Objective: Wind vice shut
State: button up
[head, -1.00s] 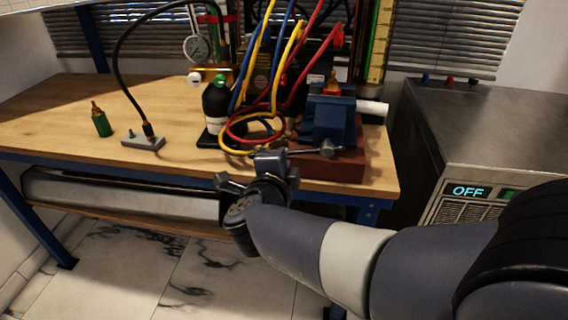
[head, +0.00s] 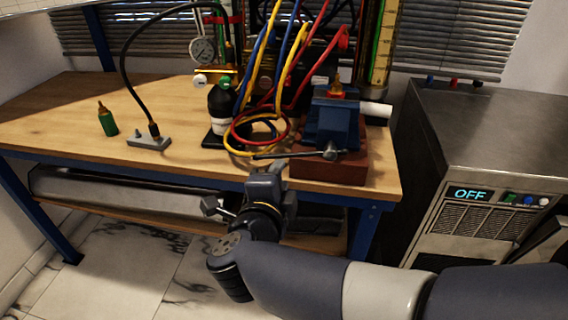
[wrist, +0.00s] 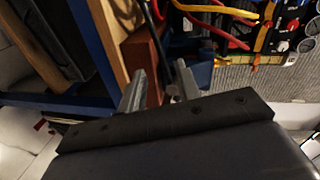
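The blue vice (head: 333,121) stands on a red-brown block at the right front corner of the bench. A brass and red fitting (head: 337,91) shows at its top; I cannot tell how tightly the jaws hold it. The vice's dark handle bar (head: 285,155) lies nearly level across its front, sticking out to the left. My gripper (head: 240,196) is in front of the bench edge, below and left of the bar. In the wrist view its fingers (wrist: 160,88) are apart with nothing clearly held; part of the blue vice (wrist: 198,74) shows beyond them.
The red-brown block (head: 328,168) sits near the bench edge. Looped yellow, red and blue hoses (head: 250,130) lie left of the vice, beside a black bottle (head: 221,105). A grey machine (head: 480,170) reading OFF stands right of the bench. A green bottle (head: 108,121) stands far left.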

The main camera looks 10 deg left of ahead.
jog(key=shift+v, duration=1.8)
